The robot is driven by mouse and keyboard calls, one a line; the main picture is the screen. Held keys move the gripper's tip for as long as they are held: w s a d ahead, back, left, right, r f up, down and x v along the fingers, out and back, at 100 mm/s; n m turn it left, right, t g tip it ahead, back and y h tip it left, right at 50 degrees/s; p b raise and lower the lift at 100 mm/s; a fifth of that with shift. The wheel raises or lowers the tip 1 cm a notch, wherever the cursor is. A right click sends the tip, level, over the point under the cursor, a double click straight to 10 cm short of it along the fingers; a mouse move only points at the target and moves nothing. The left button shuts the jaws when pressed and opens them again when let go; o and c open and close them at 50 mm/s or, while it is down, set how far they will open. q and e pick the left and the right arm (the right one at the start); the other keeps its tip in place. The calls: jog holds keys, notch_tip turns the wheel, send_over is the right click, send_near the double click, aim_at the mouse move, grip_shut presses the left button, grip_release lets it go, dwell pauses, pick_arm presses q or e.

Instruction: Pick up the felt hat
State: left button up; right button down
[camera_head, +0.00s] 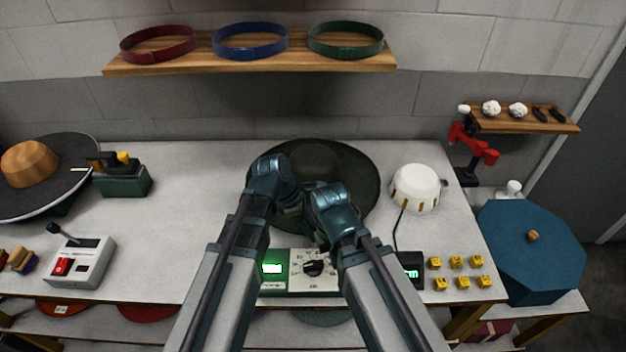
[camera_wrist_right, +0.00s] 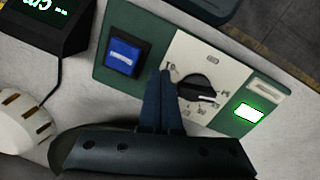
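A dark green-black felt hat (camera_head: 352,168) with a wide round brim and a raised crown lies at the middle back of the table in the head view. My left gripper (camera_head: 282,190) is over the brim's left part; its fingers are hidden by its own wrist. My right wrist is over the brim's front edge in the head view, and its fingers are hidden there. In the right wrist view my right gripper (camera_wrist_right: 163,76) has its two blue fingers together and empty, in front of the control panel (camera_wrist_right: 222,62). I cannot tell whether either gripper touches the hat.
A white dome (camera_head: 415,186) stands right of the hat, with a small display (camera_head: 411,270) and several yellow blocks (camera_head: 457,262) in front. A dark disc with a wooden dome (camera_head: 30,163), a green box (camera_head: 122,180) and a switch box (camera_head: 80,262) stand left.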

pick_arm(q)
grip_shut()
dwell(1.3)
